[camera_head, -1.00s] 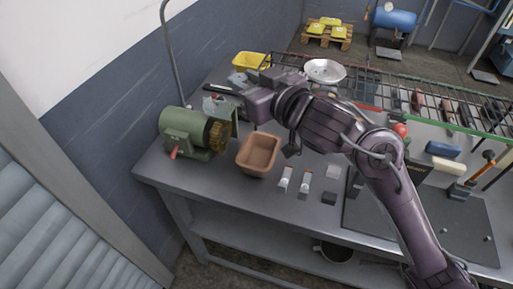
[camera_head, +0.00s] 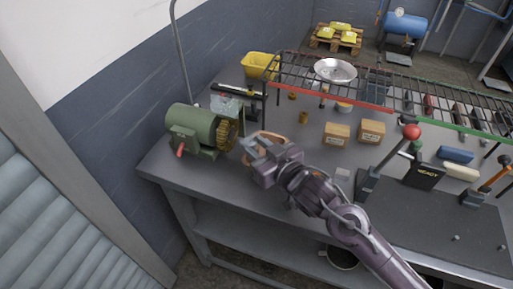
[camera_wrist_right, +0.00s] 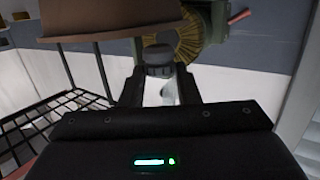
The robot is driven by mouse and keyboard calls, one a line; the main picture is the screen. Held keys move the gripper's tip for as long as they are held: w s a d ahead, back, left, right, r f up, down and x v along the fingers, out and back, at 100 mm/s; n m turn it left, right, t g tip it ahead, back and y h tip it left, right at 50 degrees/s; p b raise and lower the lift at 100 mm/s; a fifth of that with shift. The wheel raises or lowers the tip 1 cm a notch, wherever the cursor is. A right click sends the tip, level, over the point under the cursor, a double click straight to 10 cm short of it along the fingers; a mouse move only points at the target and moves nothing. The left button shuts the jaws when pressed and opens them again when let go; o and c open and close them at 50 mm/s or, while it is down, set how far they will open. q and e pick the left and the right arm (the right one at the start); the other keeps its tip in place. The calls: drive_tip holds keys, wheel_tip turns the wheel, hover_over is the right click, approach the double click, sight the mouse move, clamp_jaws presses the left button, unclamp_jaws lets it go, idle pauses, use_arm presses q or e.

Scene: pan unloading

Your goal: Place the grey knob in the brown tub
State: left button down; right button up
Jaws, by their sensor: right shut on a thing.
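The grey knob (camera_wrist_right: 158,60) shows in the right wrist view as a dark, round piece between my fingertips. My right gripper (camera_wrist_right: 159,80) is shut on it. In the head view my right gripper (camera_head: 264,145) is over the brown tub (camera_head: 248,146), right of the green motor, and covers most of it; the knob cannot be made out there. In the right wrist view part of the tub (camera_wrist_right: 110,18) shows at the top, close to the knob. The knob appears outside the tub's wall in that view. My left gripper is not in view.
A green motor (camera_head: 192,126) with a brass-coloured wheel stands left of the tub. A wire rack (camera_head: 390,93) runs along the back. Two small brown boxes (camera_head: 337,135) (camera_head: 371,131) and a red-balled lever (camera_head: 411,132) stand to the right. A yellow bin (camera_head: 260,65) is behind.

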drive_tip(key=shift+f, duration=0.4)
drive_tip(key=shift+f, duration=0.1)
drive_tip(key=shift+f, duration=0.4)
drive_tip(key=o, duration=1.1)
drive_tip(key=shift+c, duration=0.2)
drive_tip(key=shift+r, duration=0.45)
drive_tip(key=b+v, duration=0.2)
drive_tip(key=v, duration=1)
